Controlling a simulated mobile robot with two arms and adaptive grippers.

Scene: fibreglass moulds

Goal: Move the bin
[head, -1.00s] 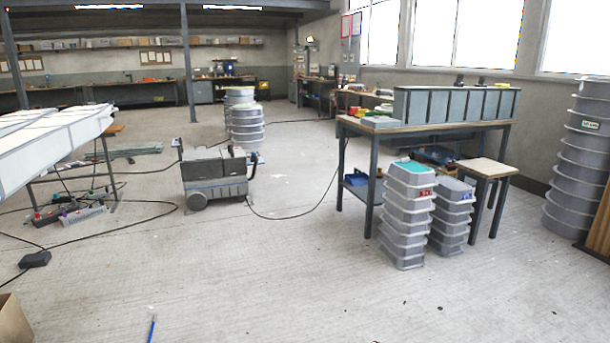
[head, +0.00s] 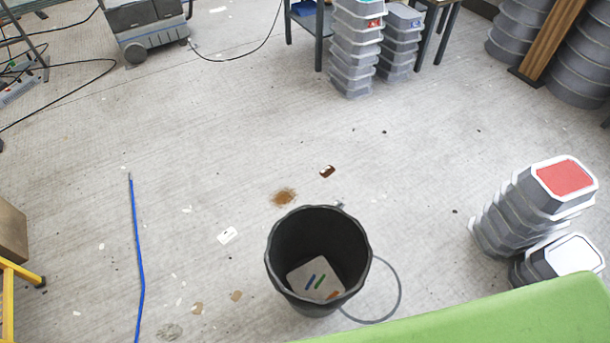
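A black round bin (head: 284,273), shaped like a bucket, stands upright on the concrete floor at the lower middle of the head view. Its thin wire handle (head: 399,289) hangs down on its right side. Inside, at the bottom, lies a pale flat piece (head: 318,279) with blue, green and orange marks. Neither of my grippers is in view.
A green surface (head: 500,318) fills the lower right, close to the bin. Stacked grey moulds (head: 508,218) stand at right, more (head: 355,60) at the back. A blue rod or hose (head: 137,255) lies at left near a yellow frame (head: 8,300). Floor beyond the bin is largely clear.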

